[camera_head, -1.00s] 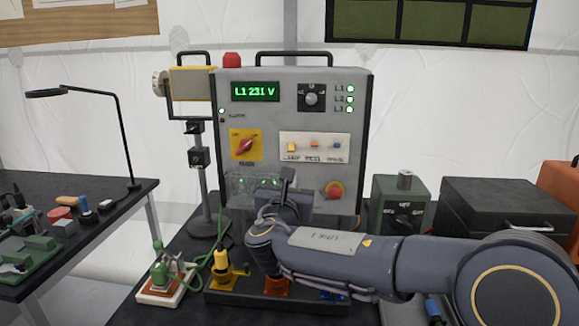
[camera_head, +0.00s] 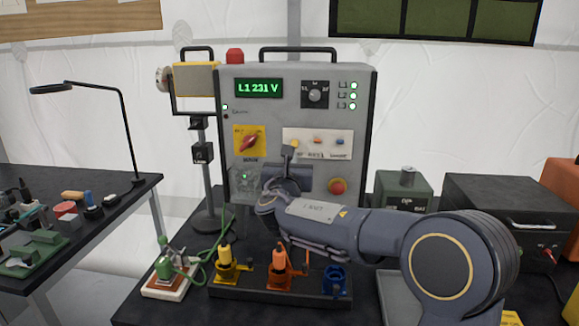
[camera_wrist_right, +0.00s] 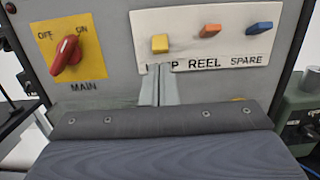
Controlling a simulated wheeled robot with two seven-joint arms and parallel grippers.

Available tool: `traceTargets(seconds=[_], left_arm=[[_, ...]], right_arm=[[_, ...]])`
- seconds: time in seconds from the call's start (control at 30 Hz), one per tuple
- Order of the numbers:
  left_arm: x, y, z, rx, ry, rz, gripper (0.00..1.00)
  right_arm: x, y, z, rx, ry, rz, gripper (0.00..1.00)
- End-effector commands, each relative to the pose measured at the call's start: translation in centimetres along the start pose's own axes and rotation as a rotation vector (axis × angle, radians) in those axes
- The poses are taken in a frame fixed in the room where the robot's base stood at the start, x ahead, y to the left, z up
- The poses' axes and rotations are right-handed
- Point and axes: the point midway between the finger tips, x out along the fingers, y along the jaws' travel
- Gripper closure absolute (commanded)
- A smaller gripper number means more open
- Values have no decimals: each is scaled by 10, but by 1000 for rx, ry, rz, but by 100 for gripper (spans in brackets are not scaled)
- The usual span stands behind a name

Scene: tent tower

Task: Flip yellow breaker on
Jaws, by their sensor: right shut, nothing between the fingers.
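The yellow breaker (camera_wrist_right: 160,43) is a small lever on the white label plate of the grey power panel. It sits lower in the right wrist view than the orange breaker (camera_wrist_right: 210,31) and the blue breaker (camera_wrist_right: 259,28). In the head view the yellow breaker (camera_head: 295,142) shows just above my gripper. My right gripper (camera_wrist_right: 160,72) is shut and empty, its fingertips just below the yellow breaker, covering part of its label. A small gap seems to separate them; contact is hard to judge. In the head view the right gripper (camera_head: 289,151) points up at the panel. My left gripper is not in view.
A red main switch (camera_wrist_right: 67,55) on a yellow plate is left of the breakers. A red button (camera_head: 337,186) is below right. Yellow, orange and blue connectors (camera_head: 334,280) stand in front of the panel. A green box (camera_head: 404,190) stands to the right.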

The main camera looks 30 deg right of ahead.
Motion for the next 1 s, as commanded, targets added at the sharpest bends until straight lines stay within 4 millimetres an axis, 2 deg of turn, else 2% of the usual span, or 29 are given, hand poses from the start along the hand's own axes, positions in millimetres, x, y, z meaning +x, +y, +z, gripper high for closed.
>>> traceTargets(seconds=[0.1,0.23,0.63,1.0], left_arm=[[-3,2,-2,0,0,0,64],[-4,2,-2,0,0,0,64],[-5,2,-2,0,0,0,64],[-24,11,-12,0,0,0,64]], right_arm=[[14,0,0,-1,0,-1,100],[22,0,0,-1,1,0,100],[23,0,1,0,2,1,100],[21,0,5,0,63,0,100]])
